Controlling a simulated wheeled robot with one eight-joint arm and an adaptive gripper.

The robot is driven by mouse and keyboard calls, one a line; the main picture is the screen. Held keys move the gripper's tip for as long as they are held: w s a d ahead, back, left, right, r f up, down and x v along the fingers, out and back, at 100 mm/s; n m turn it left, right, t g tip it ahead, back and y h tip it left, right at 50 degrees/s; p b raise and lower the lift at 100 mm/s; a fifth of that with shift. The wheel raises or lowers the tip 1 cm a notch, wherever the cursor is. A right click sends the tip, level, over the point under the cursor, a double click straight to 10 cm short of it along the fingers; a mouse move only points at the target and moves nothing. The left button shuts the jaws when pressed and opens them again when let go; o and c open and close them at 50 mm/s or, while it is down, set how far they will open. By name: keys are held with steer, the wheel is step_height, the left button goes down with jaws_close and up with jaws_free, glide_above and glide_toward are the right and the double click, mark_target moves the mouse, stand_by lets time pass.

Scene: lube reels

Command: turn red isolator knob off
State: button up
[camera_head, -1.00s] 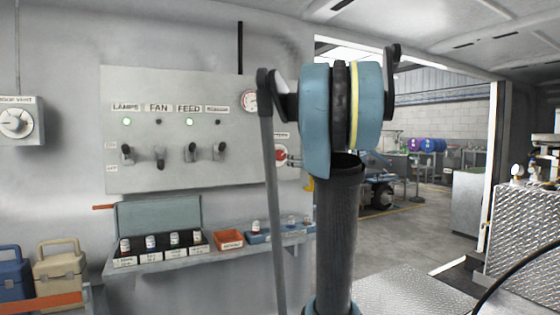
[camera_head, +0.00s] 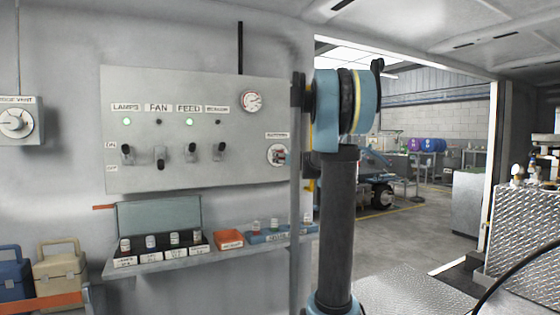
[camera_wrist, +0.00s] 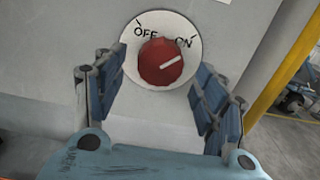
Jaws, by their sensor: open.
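The red isolator knob (camera_wrist: 160,62) sits on a round white dial (camera_wrist: 142,30) marked OFF at upper left and ON at upper right. The white line on the knob slants up to the right, towards ON. In the wrist view my gripper (camera_wrist: 161,70) is open, with one blue finger on each side of the knob. Whether either finger touches the knob cannot be told. In the head view the knob (camera_head: 279,155) shows small at the panel's lower right, beside my arm, which hides part of that area.
The grey panel (camera_head: 200,90) carries several lever switches and a gauge (camera_head: 252,101). Below it a shelf (camera_head: 150,264) holds small bottles and an orange tray (camera_head: 229,239). A doorway to a workshop opens on the right. A valve box (camera_head: 16,122) is at far left.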

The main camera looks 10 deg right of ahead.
steer(key=shift+x, duration=1.75)
